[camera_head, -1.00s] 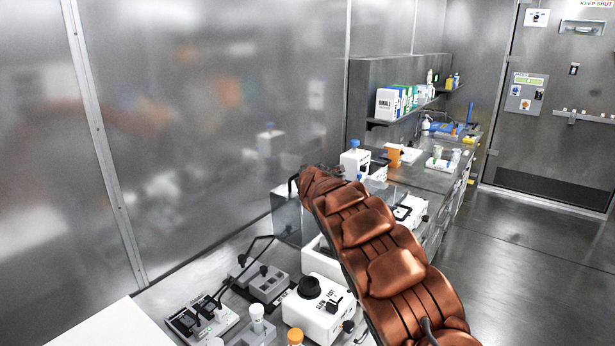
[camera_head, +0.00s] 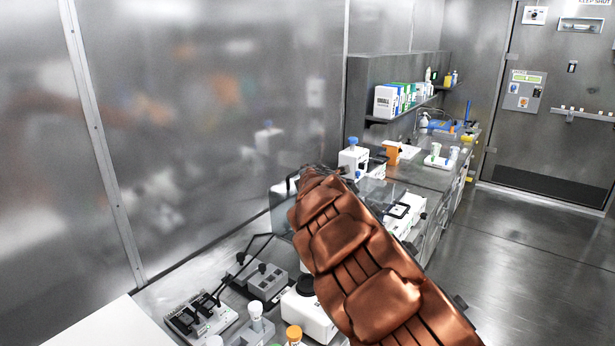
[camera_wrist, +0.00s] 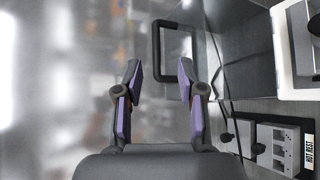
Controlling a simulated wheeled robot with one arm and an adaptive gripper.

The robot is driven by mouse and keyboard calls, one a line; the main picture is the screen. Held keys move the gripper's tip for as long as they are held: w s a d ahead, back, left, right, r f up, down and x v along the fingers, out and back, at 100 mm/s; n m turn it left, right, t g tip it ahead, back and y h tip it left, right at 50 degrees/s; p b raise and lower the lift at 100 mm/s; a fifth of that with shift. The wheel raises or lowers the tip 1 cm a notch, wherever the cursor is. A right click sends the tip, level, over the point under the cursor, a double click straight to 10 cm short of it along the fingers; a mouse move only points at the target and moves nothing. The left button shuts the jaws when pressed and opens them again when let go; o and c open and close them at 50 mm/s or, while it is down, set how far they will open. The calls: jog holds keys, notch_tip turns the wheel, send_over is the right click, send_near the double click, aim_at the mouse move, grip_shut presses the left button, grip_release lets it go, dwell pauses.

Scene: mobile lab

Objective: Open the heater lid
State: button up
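The heater appears to be a metal-sided box (camera_head: 282,212) beside the far end of my arm in the head view; my arm hides much of it. A black loop handle (camera_wrist: 157,48) shows upright in the wrist view, attached to the grey metal surface (camera_wrist: 232,45) on its right, which seems to be the lid. My gripper (camera_wrist: 160,75) is open, its two purple-padded fingers apart with nothing clearly held. The handle's lower right part lies near the right fingertip; I cannot tell whether they touch. In the head view my arm hides the gripper's fingers.
A white device with a black dial (camera_head: 308,310) stands beside my arm. A grey block with knobs (camera_head: 267,281) and a switch box (camera_head: 200,318) are on the near bench. A metal wall (camera_head: 215,120) runs close along the left. The floor at right is clear.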

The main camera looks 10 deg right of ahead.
jog(key=shift+v, duration=1.5)
